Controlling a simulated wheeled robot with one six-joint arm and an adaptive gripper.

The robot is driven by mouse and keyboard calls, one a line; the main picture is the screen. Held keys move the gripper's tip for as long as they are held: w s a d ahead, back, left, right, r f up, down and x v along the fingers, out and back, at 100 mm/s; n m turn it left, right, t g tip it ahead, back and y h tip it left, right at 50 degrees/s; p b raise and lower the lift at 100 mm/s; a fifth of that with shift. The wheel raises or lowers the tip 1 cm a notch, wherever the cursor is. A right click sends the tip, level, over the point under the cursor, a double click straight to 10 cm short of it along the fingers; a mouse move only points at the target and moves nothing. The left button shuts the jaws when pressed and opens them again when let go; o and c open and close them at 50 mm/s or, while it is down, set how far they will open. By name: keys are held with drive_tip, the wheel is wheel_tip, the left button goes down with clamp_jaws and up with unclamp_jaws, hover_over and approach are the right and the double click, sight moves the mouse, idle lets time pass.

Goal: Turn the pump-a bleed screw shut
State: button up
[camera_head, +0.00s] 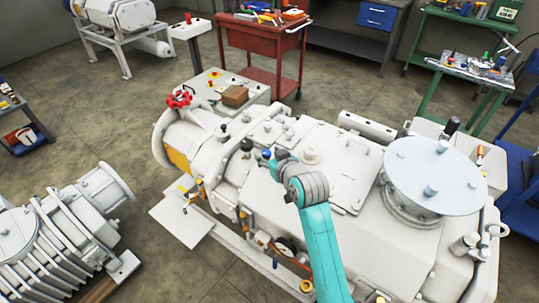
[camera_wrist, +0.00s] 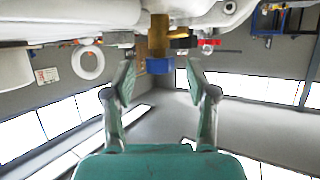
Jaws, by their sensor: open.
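In the wrist view, a brass fitting with a blue end (camera_wrist: 160,66) hangs into the picture from the pale machine body at the top. It looks like the bleed screw, but no label shows. My gripper (camera_wrist: 161,75) is open, with one finger on each side of the blue end and visible gaps on both sides. How deep the blue end sits between the fingertips is hard to tell. In the head view, my teal arm reaches over the large white pump (camera_head: 345,165). My wrist hides most of the gripper there, and a small blue spot (camera_head: 267,154) shows beside it.
A dark-topped fitting (camera_head: 247,147) stands just left of my wrist. A red handwheel (camera_head: 179,99) is at the pump's far end, and a round pale plate (camera_head: 435,172) is at right. A second ribbed machine (camera_head: 60,235) stands at left.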

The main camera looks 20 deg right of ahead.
clamp_jaws()
drive_tip(key=shift+a, duration=0.15)
drive_tip(key=m+h, duration=0.1)
drive_tip(key=h, duration=0.1)
drive_tip(key=m+h, duration=0.2)
drive_tip(key=shift+a, duration=0.35)
drive_tip(key=m+h, duration=0.1)
drive_tip(key=m+g+h, duration=0.1)
drive_tip(key=m+h, duration=0.1)
drive_tip(key=m+g+h, duration=0.1)
drive_tip(key=shift+w+a+m+h, duration=0.2)
drive_tip(key=shift+a+m+h, duration=0.15)
drive_tip(key=shift+m+h, duration=0.05)
drive_tip(key=m+g+h, duration=0.3)
drive_tip(key=m, duration=0.1)
drive_tip(key=shift+w+a+h, duration=0.25)
drive_tip(key=shift+h, duration=0.05)
drive_tip(key=shift+w+m+g+h, duration=0.15)
drive_tip(key=shift+m+g+h, duration=0.65)
drive_tip(key=shift+m+g, duration=0.85)
drive_tip(key=shift+g, duration=0.25)
